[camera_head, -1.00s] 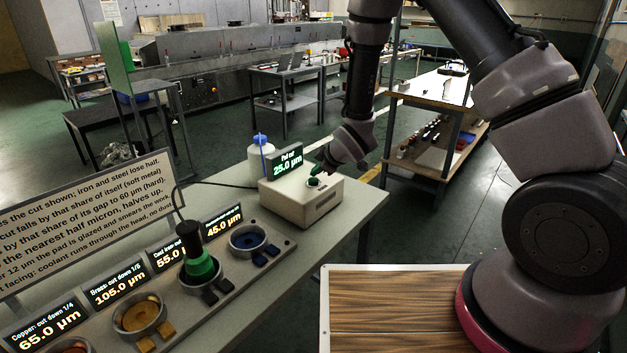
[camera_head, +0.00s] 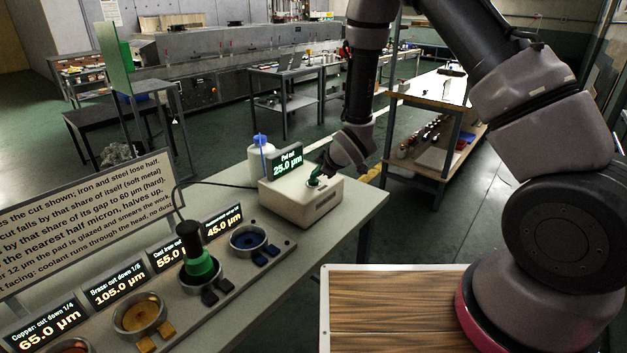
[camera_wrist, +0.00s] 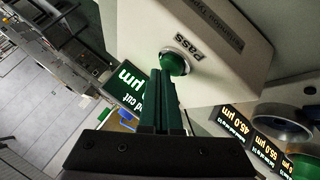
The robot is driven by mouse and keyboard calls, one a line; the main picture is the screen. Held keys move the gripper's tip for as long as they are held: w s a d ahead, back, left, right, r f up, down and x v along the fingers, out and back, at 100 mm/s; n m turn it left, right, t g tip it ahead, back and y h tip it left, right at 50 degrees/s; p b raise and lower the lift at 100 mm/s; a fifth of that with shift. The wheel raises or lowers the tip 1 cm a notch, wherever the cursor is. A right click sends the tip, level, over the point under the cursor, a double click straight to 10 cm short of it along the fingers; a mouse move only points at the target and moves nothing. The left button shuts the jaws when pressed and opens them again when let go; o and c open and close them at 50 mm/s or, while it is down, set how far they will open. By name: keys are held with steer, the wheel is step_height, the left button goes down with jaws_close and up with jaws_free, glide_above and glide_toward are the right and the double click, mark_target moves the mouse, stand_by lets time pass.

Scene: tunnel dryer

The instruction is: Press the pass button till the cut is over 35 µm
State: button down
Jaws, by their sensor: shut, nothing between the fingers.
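A cream control box (camera_head: 305,205) stands on the bench, with a tilted display (camera_head: 287,162) on it reading "Pad cut 25.0 µm". The green PASS button (camera_wrist: 174,62) sits on the box top beside the PASS label. My gripper (camera_head: 317,174) is shut and empty, its green fingers pointing down at the button. In the wrist view the fingertips (camera_wrist: 163,76) overlap the button's near edge; I cannot tell whether they touch it. In the head view the fingers largely hide the button.
A rack at left holds several round dishes with displays: copper 65.0, brass 105.0 (camera_head: 115,285), cast iron 55.0 and one at 45.0 µm (camera_head: 224,223). A black-and-green tool (camera_head: 198,255) stands in one dish. A white bottle (camera_head: 261,158) stands behind the box. A rules sign (camera_head: 80,220) stands at left.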

mark_target(317, 181)
steer(key=shift+f, duration=0.25)
steer(key=shift+r, duration=0.9)
steer(key=shift+r, duration=0.1)
steer(key=shift+r, duration=2.45)
